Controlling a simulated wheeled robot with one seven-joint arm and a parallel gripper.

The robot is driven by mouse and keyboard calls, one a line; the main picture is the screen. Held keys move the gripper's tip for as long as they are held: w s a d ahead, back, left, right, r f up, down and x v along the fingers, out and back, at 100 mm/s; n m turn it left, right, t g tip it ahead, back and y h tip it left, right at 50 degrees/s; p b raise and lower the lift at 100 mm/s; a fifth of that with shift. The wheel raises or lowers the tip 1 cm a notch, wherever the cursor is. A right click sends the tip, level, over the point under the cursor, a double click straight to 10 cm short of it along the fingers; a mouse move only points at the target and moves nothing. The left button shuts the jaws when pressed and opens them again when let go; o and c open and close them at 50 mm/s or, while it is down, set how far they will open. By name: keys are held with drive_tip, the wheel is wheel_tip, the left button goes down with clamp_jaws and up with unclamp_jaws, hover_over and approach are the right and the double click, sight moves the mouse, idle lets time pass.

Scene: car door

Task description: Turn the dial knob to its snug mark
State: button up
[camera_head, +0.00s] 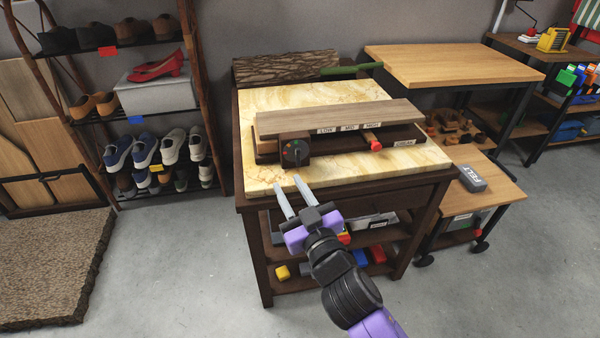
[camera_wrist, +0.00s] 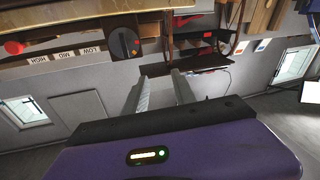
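The black dial knob (camera_head: 296,152) with small coloured dots is on the front left of a wooden device (camera_head: 340,116) on the marble-topped cabinet. It also shows in the wrist view as a dark dial (camera_wrist: 125,43) with an orange mark, beyond the fingers. Labels LOW, MID and HIGH (camera_head: 350,127) run along the device to the right of the knob. No label reading snug can be made out. My gripper (camera_head: 287,188) is in front of and below the knob, apart from it. Its two fingers are spread with nothing between them, as the wrist view (camera_wrist: 160,86) also shows.
A red-tipped part (camera_head: 373,140) sits on the device's front right. The marble top (camera_head: 400,160) is bare in front of the device. A side table (camera_head: 495,188) with a grey FELT block (camera_head: 472,178) stands right. A shoe rack (camera_head: 150,110) stands left.

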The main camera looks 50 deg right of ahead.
sight(299, 158)
drive_tip(key=w+d+f+m+g+h, duration=0.1)
drive_tip(key=w+d, duration=0.1)
drive_tip(key=d, duration=0.1)
drive_tip(key=w+d+m+g+h, duration=0.1)
drive_tip(key=w+d, duration=0.2)
drive_tip(key=w+d+f+m+h+p, duration=0.1)
drive_tip(key=w+d+m, duration=0.1)
drive_tip(key=d, duration=0.2)
drive_tip(key=shift+w+d+f+g, duration=0.1)
drive_tip(key=shift+w+f+g, duration=0.05)
drive_tip(key=shift+f+g, duration=0.2)
clamp_jaws()
